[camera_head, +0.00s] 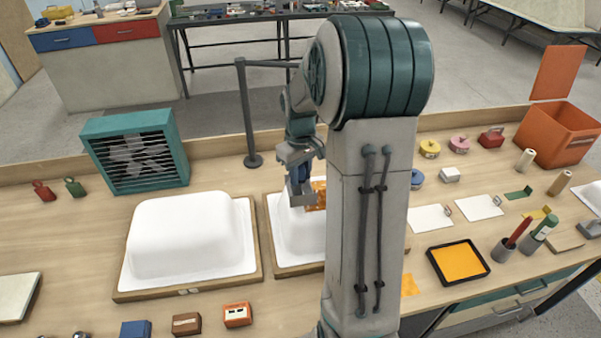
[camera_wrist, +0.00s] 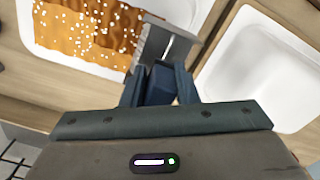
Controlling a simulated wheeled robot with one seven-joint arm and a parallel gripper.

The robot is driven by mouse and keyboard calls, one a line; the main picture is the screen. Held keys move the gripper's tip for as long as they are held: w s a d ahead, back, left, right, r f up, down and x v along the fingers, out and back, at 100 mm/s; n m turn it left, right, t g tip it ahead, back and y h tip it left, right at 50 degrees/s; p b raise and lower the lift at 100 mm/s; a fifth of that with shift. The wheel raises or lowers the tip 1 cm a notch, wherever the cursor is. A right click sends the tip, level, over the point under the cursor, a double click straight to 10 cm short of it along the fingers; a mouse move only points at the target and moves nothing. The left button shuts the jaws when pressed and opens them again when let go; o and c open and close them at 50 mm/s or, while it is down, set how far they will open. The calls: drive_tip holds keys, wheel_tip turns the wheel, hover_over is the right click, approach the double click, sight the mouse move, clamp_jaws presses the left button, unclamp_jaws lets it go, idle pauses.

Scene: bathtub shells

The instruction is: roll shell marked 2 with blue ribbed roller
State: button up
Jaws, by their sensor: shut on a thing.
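My gripper (camera_head: 299,160) is above the middle shell (camera_head: 289,236), partly behind my arm. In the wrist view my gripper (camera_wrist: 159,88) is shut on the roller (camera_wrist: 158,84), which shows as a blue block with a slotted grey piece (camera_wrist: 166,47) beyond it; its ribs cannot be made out. An orange patch with white specks (camera_wrist: 85,30) lies on the white shell below; it also shows in the head view (camera_head: 318,190). Whether the roller touches it I cannot tell. Another white shell (camera_head: 185,235) at left is bare. No mark 2 is readable on either shell.
A teal fan box (camera_head: 135,150) stands behind the left shell. Small boxes (camera_head: 237,314) line the front edge. A thin post (camera_head: 246,115) stands behind my gripper.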

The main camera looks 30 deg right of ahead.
sight(301, 182)
drive_tip(key=shift+f+b, duration=1.15)
drive_tip(key=shift+f, duration=0.4)
idle(0.7)
drive_tip(key=shift+s+d+p, duration=0.2)
drive_tip(key=shift+s+d, duration=0.75)
drive_tip(key=shift+d, duration=2.4)
drive_tip(key=shift+s+d+p, duration=0.2)
drive_tip(key=shift+s+d, duration=0.8)
drive_tip(key=shift+d, duration=2.3)
drive_tip(key=shift+s+d+p, duration=0.2)
drive_tip(key=shift+s+d, duration=0.75)
drive_tip(key=shift+d, duration=2.4)
drive_tip(key=shift+w+a+b, duration=0.2)
drive_tip(key=shift+w+a, duration=0.1)
drive_tip(key=shift+a, duration=0.75)
drive_tip(key=shift+w+a+b, duration=0.25)
drive_tip(key=shift+a, duration=0.75)
drive_tip(key=shift+w+a+b, duration=0.2)
drive_tip(key=shift+w+a, duration=0.1)
drive_tip(key=shift+a, duration=0.75)
drive_tip(key=shift+w+a+b, duration=0.15)
drive_tip(key=shift+w+a, duration=0.25)
drive_tip(key=shift+a, duration=0.85)
drive_tip(key=shift+w+a+b, duration=0.1)
drive_tip(key=shift+w+a, duration=0.25)
drive_tip(key=shift+a, duration=0.95)
drive_tip(key=shift+w+a+b, duration=0.15)
drive_tip(key=shift+w+a, duration=0.25)
drive_tip(key=shift+a, duration=0.85)
